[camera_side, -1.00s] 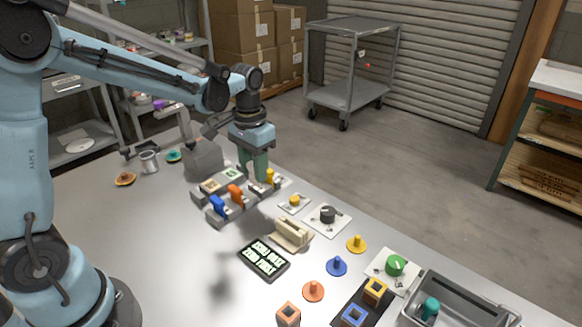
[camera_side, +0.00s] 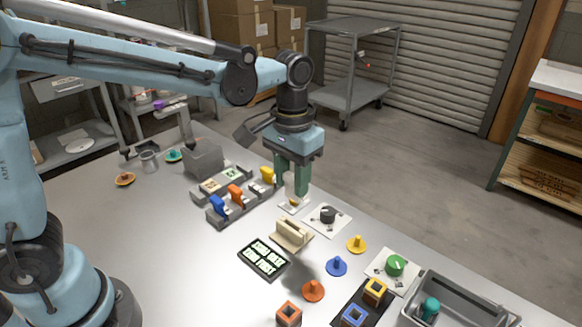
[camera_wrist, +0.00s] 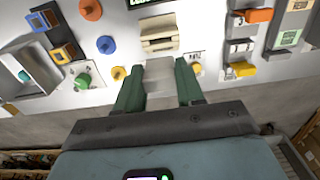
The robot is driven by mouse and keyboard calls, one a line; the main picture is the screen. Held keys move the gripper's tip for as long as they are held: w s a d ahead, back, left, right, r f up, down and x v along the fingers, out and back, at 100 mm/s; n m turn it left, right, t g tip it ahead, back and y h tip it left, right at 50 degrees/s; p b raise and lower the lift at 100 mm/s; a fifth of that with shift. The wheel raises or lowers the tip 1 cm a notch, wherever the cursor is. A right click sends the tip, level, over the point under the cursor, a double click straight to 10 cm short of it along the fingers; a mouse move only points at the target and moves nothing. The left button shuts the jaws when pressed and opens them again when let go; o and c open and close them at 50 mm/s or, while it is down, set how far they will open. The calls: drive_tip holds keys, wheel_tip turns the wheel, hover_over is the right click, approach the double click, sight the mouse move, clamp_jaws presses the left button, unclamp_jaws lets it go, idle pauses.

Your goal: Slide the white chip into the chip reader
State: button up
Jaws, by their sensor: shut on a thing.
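My gripper (camera_side: 291,180) has green fingers shut on the white chip (camera_side: 290,189), which hangs below them above the back part of the table. In the wrist view my gripper (camera_wrist: 160,88) holds the pale chip (camera_wrist: 158,72) between its two fingers. The chip reader (camera_side: 291,234) is a cream block with raised parallel walls, in front of the gripper and lower on the table. It also shows in the wrist view (camera_wrist: 160,32), just beyond the chip. The chip appears apart from the reader. The fingers hide part of the chip.
A black text display (camera_side: 264,260) lies in front of the reader. A dark knob (camera_side: 327,214) stands on a white plate to the right. Blue, orange and yellow switches (camera_side: 235,193) are on the left. A blue peg disc (camera_side: 337,266) and a grey bin (camera_side: 470,302) are farther right.

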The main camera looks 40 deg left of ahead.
sight(292, 199)
drive_tip(key=shift+f, duration=0.1)
drive_tip(key=shift+f, duration=2.85)
drive_tip(key=shift+f, duration=1.55)
drive_tip(key=shift+r, duration=1.25)
drive_tip(key=shift+f, duration=1.4)
drive_tip(key=shift+r, duration=0.15)
drive_tip(key=shift+r, duration=1.25)
drive_tip(key=shift+a, duration=0.1)
